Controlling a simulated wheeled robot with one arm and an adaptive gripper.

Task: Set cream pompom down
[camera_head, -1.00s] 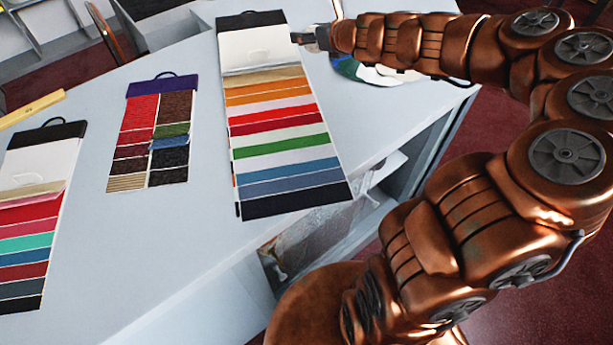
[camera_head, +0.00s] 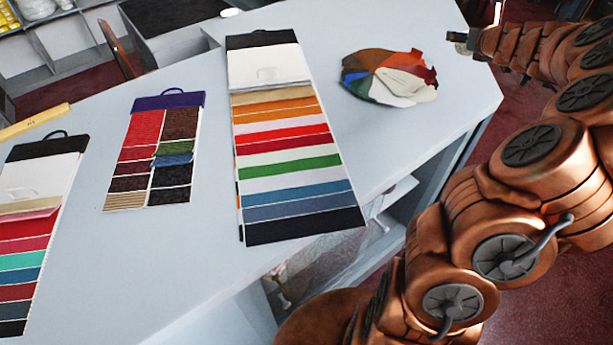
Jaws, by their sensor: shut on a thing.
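My gripper (camera_head: 460,42) is at the upper right, over the far right edge of the pale counter (camera_head: 420,130). It is small in the picture and seen from behind and the side. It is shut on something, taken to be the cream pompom. The pompom cannot be made out clearly; only a small pale patch shows at the gripper's tip. No pompom shows lying on the counter.
A round fan of coloured swatches (camera_head: 412,84) lies left of my gripper. A large striped swatch card (camera_head: 270,70), a purple-topped card (camera_head: 180,102) and another striped card (camera_head: 35,178) lie further left. Bare counter surrounds the fan.

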